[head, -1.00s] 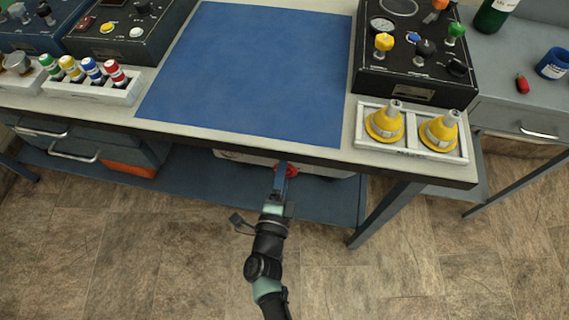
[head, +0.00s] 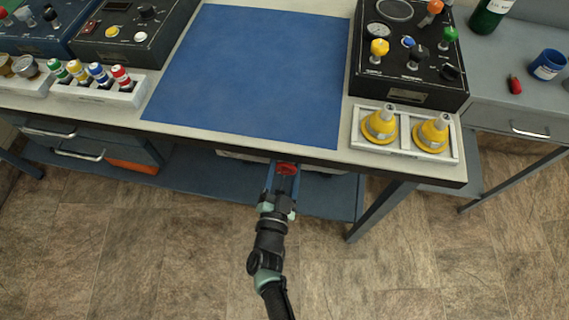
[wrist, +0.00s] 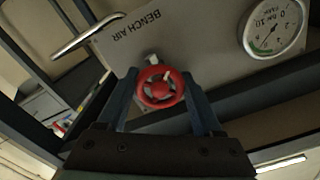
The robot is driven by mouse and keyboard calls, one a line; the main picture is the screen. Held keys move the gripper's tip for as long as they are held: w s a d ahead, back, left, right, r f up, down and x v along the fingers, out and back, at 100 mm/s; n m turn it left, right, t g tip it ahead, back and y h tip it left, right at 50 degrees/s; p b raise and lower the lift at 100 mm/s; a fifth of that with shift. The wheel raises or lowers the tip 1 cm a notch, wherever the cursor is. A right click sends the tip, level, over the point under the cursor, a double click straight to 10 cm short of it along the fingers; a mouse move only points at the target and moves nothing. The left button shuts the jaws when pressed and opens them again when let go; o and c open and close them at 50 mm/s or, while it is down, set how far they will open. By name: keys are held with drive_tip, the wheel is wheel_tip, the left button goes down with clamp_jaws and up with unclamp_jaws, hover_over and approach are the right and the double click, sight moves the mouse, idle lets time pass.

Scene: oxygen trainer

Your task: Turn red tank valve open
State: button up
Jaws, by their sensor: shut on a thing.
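The red tank valve (wrist: 159,88) is a round handwheel with spokes and a small white mark near its upper rim. It stands out from a grey panel lettered BENCH AIR (wrist: 137,27). My gripper (wrist: 162,84) has one finger on each side of the wheel and is shut on it. In the head view the red valve (head: 287,168) shows just below the bench's front edge, between the fingers of my gripper (head: 283,175). The tank body behind it is mostly hidden under the bench top.
A round pressure gauge (wrist: 273,24) sits right of the valve, and a metal handle (wrist: 88,35) lies upper left. The bench edge overhangs the valve. Above are a blue mat (head: 255,75) and yellow cones (head: 380,124). The floor in front is clear.

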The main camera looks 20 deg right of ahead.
drive_tip(key=n+p, duration=0.1)
drive_tip(key=n, duration=0.3)
drive_tip(key=shift+n, duration=0.3)
drive_tip(key=shift+s+n+p, duration=0.1)
drive_tip(key=shift+n+p, duration=0.4)
drive_tip(key=shift+n, duration=1.8)
drive_tip(key=shift+d, duration=0.1)
drive_tip(key=o, duration=1.4)
drive_tip(key=shift+c, duration=0.2)
drive_tip(key=p+v, duration=0.1)
drive_tip(key=v, duration=1.2)
